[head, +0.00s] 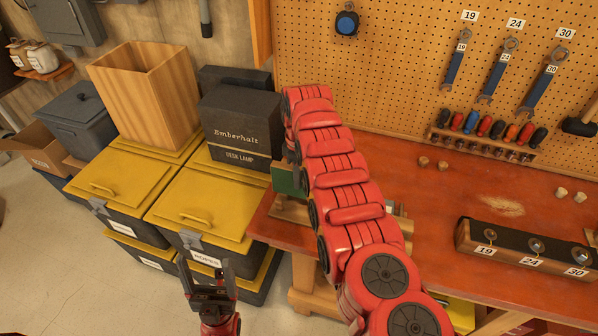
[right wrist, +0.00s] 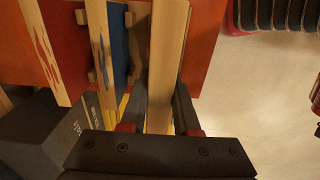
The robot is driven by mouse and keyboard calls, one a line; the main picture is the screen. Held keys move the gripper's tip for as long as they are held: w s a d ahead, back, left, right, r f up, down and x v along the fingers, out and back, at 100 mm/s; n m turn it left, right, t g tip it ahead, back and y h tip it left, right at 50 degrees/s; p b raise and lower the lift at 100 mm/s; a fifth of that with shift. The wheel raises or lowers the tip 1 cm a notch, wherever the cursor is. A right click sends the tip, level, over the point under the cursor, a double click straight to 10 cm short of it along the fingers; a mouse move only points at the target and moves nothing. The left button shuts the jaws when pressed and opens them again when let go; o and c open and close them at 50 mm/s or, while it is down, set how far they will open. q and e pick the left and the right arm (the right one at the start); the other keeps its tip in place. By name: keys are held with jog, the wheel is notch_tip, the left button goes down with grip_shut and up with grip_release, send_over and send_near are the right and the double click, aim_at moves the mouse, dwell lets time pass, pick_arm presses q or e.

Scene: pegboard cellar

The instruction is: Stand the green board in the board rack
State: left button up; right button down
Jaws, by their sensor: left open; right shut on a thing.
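The green board (head: 287,181) shows as a small green patch beside my red right arm at the table's left end; the arm hides most of it. In the right wrist view my right gripper (right wrist: 160,105) is shut on a board seen by its pale wooden edge (right wrist: 166,60), which I take to be the green one. The board rack (head: 290,211) is mostly hidden by the arm; its wooden pegs (right wrist: 130,19) show beside the held board. I cannot tell whether the board rests in it. My left gripper (head: 210,284) is open and empty, low in front of the yellow-lidded boxes.
In the right wrist view, a blue-faced board (right wrist: 118,50) and a red-faced board (right wrist: 65,45) stand left of the held board. A dark lamp box (head: 240,125) stands close left of the arm. A socket block (head: 520,247) sits at right on the red table (head: 440,215).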

jog(key=shift+a+f, duration=0.1)
jog(key=shift+f, duration=0.15)
jog(key=shift+s, duration=0.1)
dwell(0.3)
jog(key=shift+r+p, duration=0.1)
jog(key=shift+p, duration=0.25)
dwell(0.4)
jog(key=shift+f, duration=0.25)
jog(key=shift+f+b, duration=0.9)
jog(key=shift+f, duration=0.5)
